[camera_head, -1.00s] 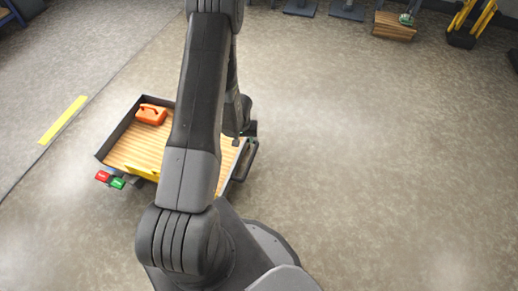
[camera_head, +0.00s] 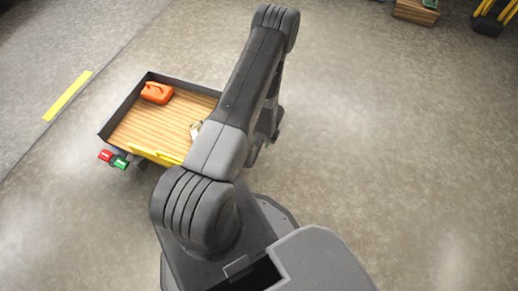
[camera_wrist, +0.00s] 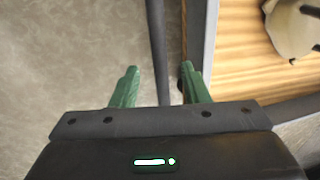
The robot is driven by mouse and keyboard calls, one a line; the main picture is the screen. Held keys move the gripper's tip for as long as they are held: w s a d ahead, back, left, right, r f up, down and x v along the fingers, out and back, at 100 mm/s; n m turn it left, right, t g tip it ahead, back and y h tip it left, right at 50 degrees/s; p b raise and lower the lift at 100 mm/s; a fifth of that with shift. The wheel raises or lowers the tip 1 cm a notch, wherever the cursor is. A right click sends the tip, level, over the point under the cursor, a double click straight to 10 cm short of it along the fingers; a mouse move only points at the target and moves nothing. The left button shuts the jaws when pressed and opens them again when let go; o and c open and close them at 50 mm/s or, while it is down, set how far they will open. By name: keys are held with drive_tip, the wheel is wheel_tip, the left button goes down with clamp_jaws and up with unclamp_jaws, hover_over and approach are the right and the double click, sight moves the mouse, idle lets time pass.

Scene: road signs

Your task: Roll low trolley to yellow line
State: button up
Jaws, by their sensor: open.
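The low trolley (camera_head: 135,128) has a wooden deck and dark rims, and stands left of my arm in the head view. The yellow line (camera_head: 67,96) is on the floor to its left, with a gap of bare floor between. In the wrist view my gripper (camera_wrist: 160,72) is open, its green fingers on either side of a dark bar (camera_wrist: 157,40) that looks like the trolley's handle. I cannot tell whether the fingers touch it. The trolley deck (camera_wrist: 243,52) is at the right there. My arm hides the trolley's handle end in the head view.
An orange can (camera_head: 156,92) and a pale object (camera_head: 195,130) lie on the deck. Red (camera_head: 105,156) and green (camera_head: 121,162) pieces stick out at the trolley's near left corner. A wooden crate (camera_head: 415,12) stands at the far right.

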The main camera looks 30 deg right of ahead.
drive_tip(key=f, duration=0.1)
drive_tip(key=f+b, duration=0.1)
drive_tip(key=f, duration=0.1)
drive_tip(key=w+f, duration=0.1)
drive_tip(key=f, duration=0.1)
drive_tip(key=shift+a+f, duration=0.2)
drive_tip(key=shift+a, duration=0.15)
clamp_jaws()
